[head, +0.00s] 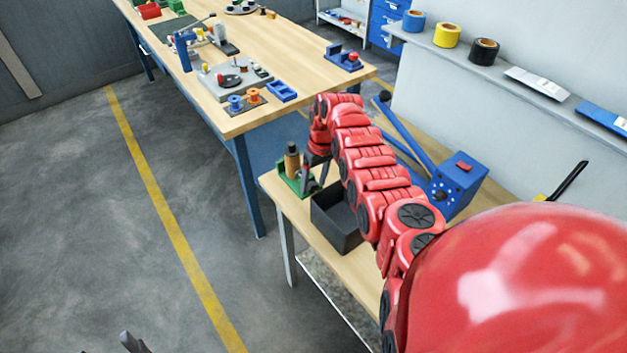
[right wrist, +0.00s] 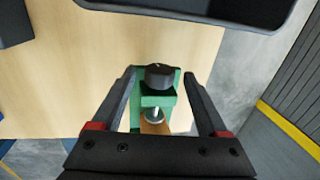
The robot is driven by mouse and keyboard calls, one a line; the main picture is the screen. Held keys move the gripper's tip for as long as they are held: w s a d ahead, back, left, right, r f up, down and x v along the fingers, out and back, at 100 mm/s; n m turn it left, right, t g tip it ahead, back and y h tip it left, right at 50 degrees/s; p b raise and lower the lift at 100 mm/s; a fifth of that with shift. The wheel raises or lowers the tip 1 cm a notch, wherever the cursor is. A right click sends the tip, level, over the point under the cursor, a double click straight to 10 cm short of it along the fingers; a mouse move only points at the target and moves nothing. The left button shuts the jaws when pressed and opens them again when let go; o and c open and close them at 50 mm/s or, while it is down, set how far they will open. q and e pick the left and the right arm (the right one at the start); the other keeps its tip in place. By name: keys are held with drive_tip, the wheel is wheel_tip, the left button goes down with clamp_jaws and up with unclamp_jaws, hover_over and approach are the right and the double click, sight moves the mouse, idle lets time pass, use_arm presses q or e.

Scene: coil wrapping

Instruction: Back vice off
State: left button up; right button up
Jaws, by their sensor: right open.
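The small green vice (head: 291,184) stands at the near left end of the side bench, with an upright tan and dark part on it. In the right wrist view the green vice (right wrist: 153,101) shows a black knob (right wrist: 158,76), a silvery screw (right wrist: 153,116) and a brown part below it. My right gripper (head: 317,176) is beside the vice. In the wrist view its fingers (right wrist: 160,82) are open, one on each side of the vice and knob, with gaps and nothing held. Dark tips of my left gripper (head: 130,343) show at the bottom edge; the rest is out of view.
A dark open bin (head: 336,222) stands just right of the vice on the side bench (head: 357,267). A blue machine with a lever (head: 455,185) stands behind my right arm. The long workbench (head: 290,50) holds several fixtures. The floor at left is clear.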

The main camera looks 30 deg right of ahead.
drive_tip(key=shift+f, duration=0.5)
clamp_jaws()
drive_tip(key=h+p, duration=0.1)
drive_tip(key=p, duration=0.3)
drive_tip(key=a+h+p, duration=0.1)
drive_tip(key=p, duration=0.2)
drive_tip(key=shift+r+h+p, duration=0.3)
drive_tip(key=shift+p, duration=0.05)
drive_tip(key=shift+f+h+p, duration=0.25)
drive_tip(key=shift+h+p, duration=0.05)
drive_tip(key=shift+h, duration=0.3)
drive_tip(key=shift+d, duration=0.1)
